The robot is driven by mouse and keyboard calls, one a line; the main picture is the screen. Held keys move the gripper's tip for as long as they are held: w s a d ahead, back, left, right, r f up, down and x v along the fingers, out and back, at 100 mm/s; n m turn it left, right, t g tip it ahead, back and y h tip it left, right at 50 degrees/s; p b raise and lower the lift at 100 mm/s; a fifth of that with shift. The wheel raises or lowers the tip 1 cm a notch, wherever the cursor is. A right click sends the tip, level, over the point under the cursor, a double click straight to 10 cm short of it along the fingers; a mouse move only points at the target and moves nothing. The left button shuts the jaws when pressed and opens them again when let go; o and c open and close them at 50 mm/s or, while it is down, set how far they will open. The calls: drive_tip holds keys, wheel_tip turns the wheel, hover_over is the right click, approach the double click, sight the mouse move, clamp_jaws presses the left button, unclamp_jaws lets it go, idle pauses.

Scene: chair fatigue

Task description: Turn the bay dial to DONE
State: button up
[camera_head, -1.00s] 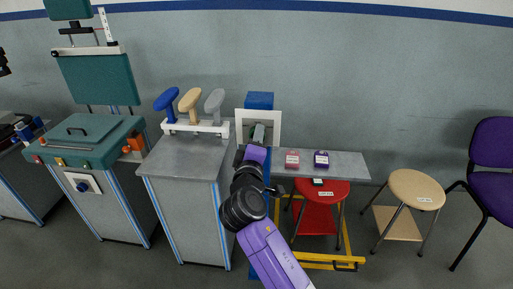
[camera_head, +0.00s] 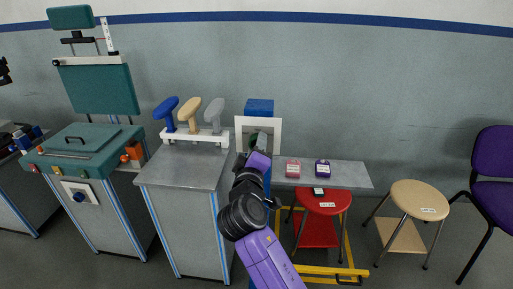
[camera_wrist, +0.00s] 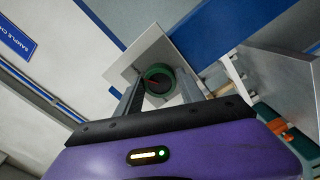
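A dial with a green rim and a dark face with a red mark (camera_wrist: 158,80) sits on a square white plate (camera_wrist: 126,68) in the wrist view. In the head view the white plate (camera_head: 276,125) stands on a blue post, and my gripper (camera_head: 261,141) covers much of the dial. In the wrist view my gripper (camera_wrist: 160,92) has its two grey fingers apart, one on each side of the dial. I cannot tell whether they touch it. No lettering on the dial is readable.
A grey cabinet (camera_head: 184,166) with several coloured armrests stands left of the post. A shelf (camera_head: 342,173) with a red and a purple block is on the right, above a red stool (camera_head: 322,201).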

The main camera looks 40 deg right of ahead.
drive_tip(key=o, duration=0.3)
drive_tip(key=shift+v, duration=3.9)
